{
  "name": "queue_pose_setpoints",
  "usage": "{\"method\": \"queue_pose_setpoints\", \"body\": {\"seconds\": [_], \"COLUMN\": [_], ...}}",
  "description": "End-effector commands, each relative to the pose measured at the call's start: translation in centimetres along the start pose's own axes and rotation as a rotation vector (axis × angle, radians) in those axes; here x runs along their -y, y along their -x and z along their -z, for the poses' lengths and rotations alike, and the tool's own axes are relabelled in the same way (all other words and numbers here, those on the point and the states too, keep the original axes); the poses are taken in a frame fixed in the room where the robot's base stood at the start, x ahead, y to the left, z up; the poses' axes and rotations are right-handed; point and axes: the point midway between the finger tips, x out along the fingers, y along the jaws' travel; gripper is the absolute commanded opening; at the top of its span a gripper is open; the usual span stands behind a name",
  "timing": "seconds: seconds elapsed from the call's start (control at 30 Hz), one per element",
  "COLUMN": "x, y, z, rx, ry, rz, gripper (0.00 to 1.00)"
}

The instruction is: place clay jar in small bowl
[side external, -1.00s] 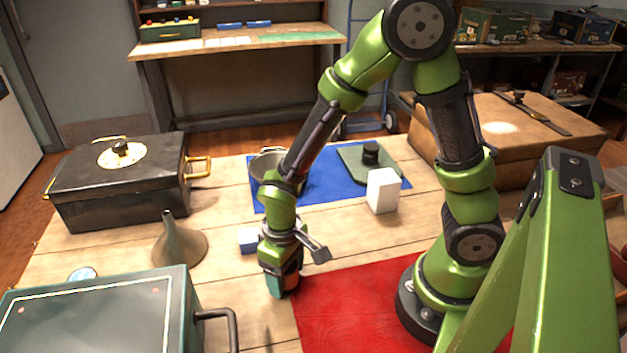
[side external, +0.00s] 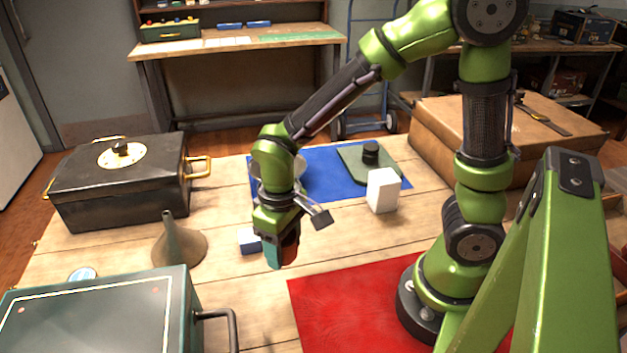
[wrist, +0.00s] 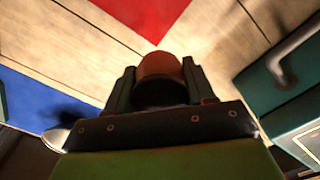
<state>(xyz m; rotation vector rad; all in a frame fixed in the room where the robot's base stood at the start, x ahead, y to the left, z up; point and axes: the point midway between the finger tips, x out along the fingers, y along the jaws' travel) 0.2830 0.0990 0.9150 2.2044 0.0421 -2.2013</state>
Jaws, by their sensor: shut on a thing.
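The clay jar is reddish brown, and it sits between my fingers in the wrist view (wrist: 160,66). My gripper (side external: 281,258) is shut on it and holds it above the wooden table, left of the red mat's back corner. In the side view the fingers cover most of the jar. A round grey metal vessel, which looks like the small bowl (side external: 300,166), stands on the blue mat behind my gripper. My arm hides most of it, so its inside cannot be seen.
A white block (side external: 383,191) stands to the right, near the blue mat (side external: 325,180). A funnel (side external: 178,242), a black chest (side external: 120,185) and a green case (side external: 100,315) fill the left side.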

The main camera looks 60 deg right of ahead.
Motion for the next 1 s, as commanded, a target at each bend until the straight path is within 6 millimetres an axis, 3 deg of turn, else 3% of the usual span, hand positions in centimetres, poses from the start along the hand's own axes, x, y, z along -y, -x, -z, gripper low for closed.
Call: {"method": "queue_pose_setpoints", "body": {"seconds": [0.1,0.23,0.37,0.57,0.7,0.9,1.0], "x": [-0.2,-1.7,-4.4,-11.4,-17.7,-25.4,-27.5], "y": [1.6,1.4,0.8,0.4,0.1,0.5,1.1], "z": [0.1,0.5,3.5,10.3,14.4,18.1,19.2], "rx": [-0.003,0.002,0.003,0.001,0.002,0.001,0.001], "ry": [-0.007,-0.058,-0.154,-0.255,-0.273,-0.232,-0.184], "rz": [0.000,-0.001,-0.001,-0.001,0.000,0.000,0.000], "gripper": [0.20,0.20,0.20,0.20,0.20,0.20,0.20]}}
